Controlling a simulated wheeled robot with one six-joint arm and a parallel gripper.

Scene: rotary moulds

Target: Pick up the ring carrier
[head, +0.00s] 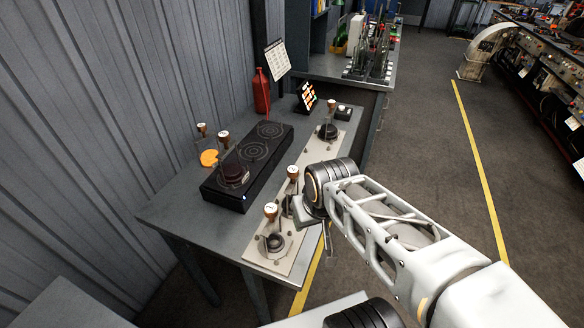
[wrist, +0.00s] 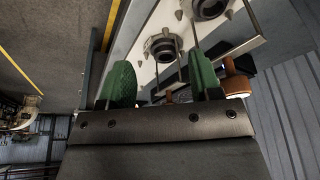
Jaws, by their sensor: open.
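Several carriers with brown knobs and thin wire frames stand on the table; I cannot tell for sure which is the ring carrier. One (head: 270,211) stands at the near end of the pale plate, and another (head: 292,173) stands just behind it. My gripper (head: 303,212) is right beside these two, partly hidden by my wrist. In the wrist view its two green fingers (wrist: 162,68) are apart. A brown knob (wrist: 237,84) shows outside the right finger, and part of a smaller brown piece (wrist: 168,97) shows between the fingers. I see nothing gripped.
The pale plate (head: 299,238) with round moulds (wrist: 163,46) runs along the table's right edge. A black box with ringed plates (head: 226,198) lies left of it. Open floor lies right.

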